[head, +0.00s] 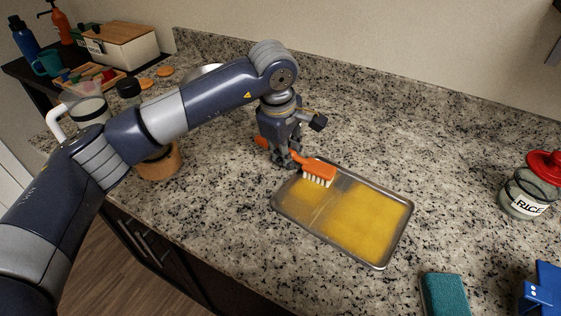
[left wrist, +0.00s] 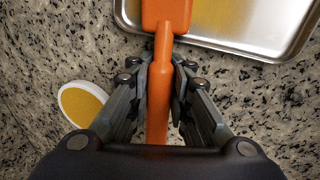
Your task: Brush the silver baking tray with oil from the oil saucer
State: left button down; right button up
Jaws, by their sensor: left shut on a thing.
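The silver baking tray (head: 277,208) lies on the granite counter, its base largely covered with yellow oil, with a paler strip towards its left part. My left gripper (head: 287,160) is shut on the handle of an orange brush (head: 319,170) with white bristles. The brush head is over the tray's back left corner; I cannot tell whether the bristles touch it. In the left wrist view, the brush handle (left wrist: 158,95) runs between the fingers, and the tray rim (left wrist: 240,48) is ahead. The oil saucer (left wrist: 83,104), white with yellow oil, is left of the gripper. My right gripper is not in view.
A rice jar (head: 527,195) with a red lid stands at the right. A teal sponge (head: 444,294) and a blue object (head: 542,290) are at the front right. A wooden container (head: 160,163) is partly behind my arm. The counter behind the tray is clear.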

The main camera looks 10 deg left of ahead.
pick_arm(q)
jog(key=shift+w, duration=0.15)
jog(key=shift+r+p, duration=0.3)
jog(key=shift+r, duration=0.15)
jog(key=shift+w+d+p+v, duration=0.15)
jog(key=shift+p+v, duration=0.3)
jog(key=shift+v, duration=0.55)
jog(key=shift+w+p+v, duration=0.25)
jog(key=shift+p+v, duration=0.15)
jog(key=shift+v, duration=0.6)
jog(key=shift+w+d+p+v, duration=0.15)
jog(key=shift+p+v, duration=0.3)
jog(key=shift+v, duration=0.55)
jog(key=shift+r, duration=0.1)
